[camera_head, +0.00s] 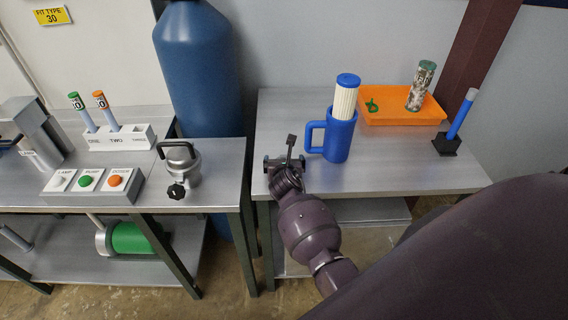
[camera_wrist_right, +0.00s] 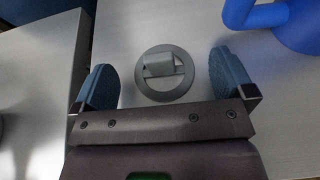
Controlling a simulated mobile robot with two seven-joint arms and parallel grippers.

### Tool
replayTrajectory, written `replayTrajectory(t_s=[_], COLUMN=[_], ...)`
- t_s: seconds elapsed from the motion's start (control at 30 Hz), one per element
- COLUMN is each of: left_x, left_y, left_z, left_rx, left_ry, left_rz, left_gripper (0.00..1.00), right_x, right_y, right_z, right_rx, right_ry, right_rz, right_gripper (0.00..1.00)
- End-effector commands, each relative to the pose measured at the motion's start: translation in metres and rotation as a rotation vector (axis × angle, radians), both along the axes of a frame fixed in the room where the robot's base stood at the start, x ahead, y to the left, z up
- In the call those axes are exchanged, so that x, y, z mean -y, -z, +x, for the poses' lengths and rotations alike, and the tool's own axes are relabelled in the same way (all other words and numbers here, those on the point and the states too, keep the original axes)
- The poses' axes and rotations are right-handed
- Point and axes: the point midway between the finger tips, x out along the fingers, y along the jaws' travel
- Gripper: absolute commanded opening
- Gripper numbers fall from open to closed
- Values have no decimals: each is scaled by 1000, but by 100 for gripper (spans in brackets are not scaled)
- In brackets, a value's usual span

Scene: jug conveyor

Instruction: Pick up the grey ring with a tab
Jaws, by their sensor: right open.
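The grey ring with a tab (camera_wrist_right: 165,96) lies on the metal table in the right wrist view, its tab rising from the middle towards the camera. My right gripper (camera_wrist_right: 163,80) is open above it, with one blue-padded finger to each side and a gap between each finger and the ring. In the head view my right gripper (camera_head: 285,162) is at the left end of the right table. A dark upright tab (camera_head: 291,140) shows just behind it; the ring itself is mostly hidden there. My left gripper is not in view.
A blue jug (camera_head: 340,138) with a white cartridge stands close right of the gripper. A blue tube stands in a black holder (camera_head: 446,146). A gap separates the left table (camera_head: 222,165) from this one.

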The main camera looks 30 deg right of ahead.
Motion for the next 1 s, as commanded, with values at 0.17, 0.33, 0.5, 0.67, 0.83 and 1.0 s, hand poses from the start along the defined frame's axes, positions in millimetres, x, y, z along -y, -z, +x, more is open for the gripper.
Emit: replayTrajectory(t_s=[0.17, 0.33, 0.5, 0.67, 0.83, 1.0], left_x=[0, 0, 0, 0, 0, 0], left_y=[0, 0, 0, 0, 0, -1], left_z=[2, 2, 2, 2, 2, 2], left_rx=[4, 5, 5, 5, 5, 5], left_ry=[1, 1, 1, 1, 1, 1], left_rz=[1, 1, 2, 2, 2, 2], left_gripper=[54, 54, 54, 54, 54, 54], right_x=[5, 5, 5, 5, 5, 5], right_y=[4, 4, 4, 4, 4, 3], right_z=[8, 8, 8, 8, 8, 8], right_rx=[0, 0, 0, 0, 0, 0], right_ry=[0, 0, 0, 0, 0, 0], right_rz=[0, 0, 0, 0, 0, 0], right_gripper=[100, 100, 80, 56, 50, 50])
